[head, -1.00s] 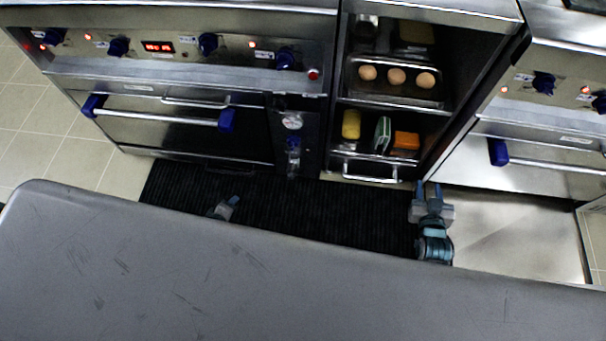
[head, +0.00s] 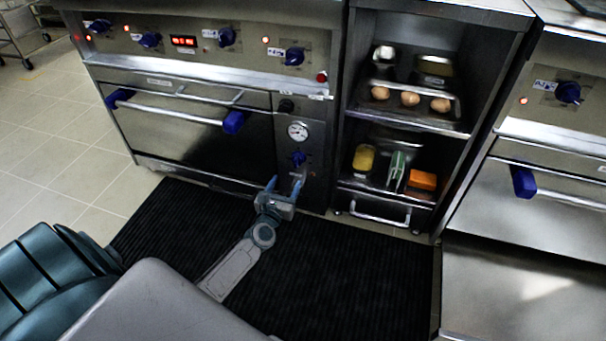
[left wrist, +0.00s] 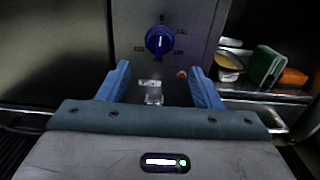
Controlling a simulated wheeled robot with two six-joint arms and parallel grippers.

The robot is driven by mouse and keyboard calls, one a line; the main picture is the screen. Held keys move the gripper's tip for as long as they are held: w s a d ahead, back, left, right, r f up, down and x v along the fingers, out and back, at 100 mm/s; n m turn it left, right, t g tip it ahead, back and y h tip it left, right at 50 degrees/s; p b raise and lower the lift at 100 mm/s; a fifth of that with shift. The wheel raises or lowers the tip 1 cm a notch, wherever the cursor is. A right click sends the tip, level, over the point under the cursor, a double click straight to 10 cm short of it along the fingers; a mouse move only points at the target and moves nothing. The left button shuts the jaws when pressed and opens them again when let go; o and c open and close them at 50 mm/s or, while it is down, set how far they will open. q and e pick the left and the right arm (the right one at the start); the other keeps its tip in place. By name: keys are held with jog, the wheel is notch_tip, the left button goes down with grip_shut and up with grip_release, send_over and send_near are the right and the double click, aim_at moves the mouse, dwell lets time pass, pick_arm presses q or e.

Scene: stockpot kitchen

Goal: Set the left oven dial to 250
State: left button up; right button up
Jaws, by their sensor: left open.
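The left oven's dial (head: 297,158) is a blue knob on the narrow panel right of the oven door, below a round gauge. In the left wrist view the dial (left wrist: 159,41) is ahead, above and between my fingers. A 0 shows over it and small numbers stand around it, too blurred to read surely. A pale mark on the knob looks about vertical; which end points is unclear. My left gripper (head: 285,187) is open and empty, in front of and below the dial, apart from it. In the left wrist view its fingers (left wrist: 157,88) are wide apart. My right gripper is out of view.
The left oven's door handle (head: 180,110) has blue ends and juts out left of the panel. Several other blue knobs (head: 227,37) line the top. An open shelf (head: 420,125) with eggs and packets stands right. A black mat (head: 340,265) covers the floor.

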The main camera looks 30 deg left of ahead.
aim_at(295, 164)
pick_arm(q)
jog(key=b+x, duration=0.2)
jog(key=x, duration=0.8)
jog(key=c, duration=1)
